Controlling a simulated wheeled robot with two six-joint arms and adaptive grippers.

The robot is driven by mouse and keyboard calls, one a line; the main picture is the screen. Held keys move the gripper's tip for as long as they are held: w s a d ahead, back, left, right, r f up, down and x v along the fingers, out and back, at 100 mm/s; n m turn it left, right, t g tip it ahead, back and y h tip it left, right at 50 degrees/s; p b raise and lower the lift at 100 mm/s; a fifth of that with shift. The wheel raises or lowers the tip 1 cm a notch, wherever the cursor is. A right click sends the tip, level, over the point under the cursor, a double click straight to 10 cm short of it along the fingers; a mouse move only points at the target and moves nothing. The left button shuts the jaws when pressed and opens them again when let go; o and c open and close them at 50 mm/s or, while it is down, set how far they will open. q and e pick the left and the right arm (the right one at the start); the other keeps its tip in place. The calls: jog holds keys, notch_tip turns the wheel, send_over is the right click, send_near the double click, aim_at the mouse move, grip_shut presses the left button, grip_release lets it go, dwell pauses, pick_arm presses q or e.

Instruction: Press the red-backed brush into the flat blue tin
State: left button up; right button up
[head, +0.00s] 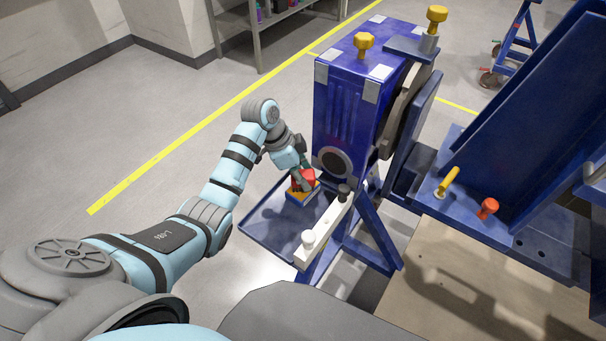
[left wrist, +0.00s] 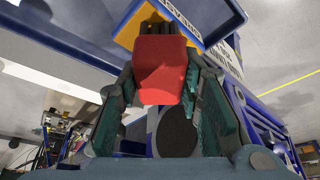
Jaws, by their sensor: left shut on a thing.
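The red-backed brush (left wrist: 162,72) is between the green-padded fingers of my left gripper (left wrist: 165,92), which is shut on it. In the head view the brush (head: 307,175) is a small red patch under my left gripper (head: 302,178). The brush's dark bristle end points at the flat blue tin (left wrist: 190,8), which has a yellow-orange area and lettering on its rim. In the head view the tin (head: 300,197) sits directly below the brush. The brush overlaps the tin in both views; I cannot tell whether the bristles touch it. My right gripper is not in view.
The tin rests on a blue tray (head: 262,228) on the rotary jig's side. A pale bar (head: 325,228) with knobs runs close to the right of the gripper. The tall blue jig housing (head: 345,110) stands just behind. Open floor lies to the left.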

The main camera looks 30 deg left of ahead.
pick_arm(q)
jog(key=shift+p, duration=0.4)
dwell(1.1)
notch_tip(320, 180, up, 7)
jog(key=p, duration=0.8)
jog(key=shift+r, duration=0.1)
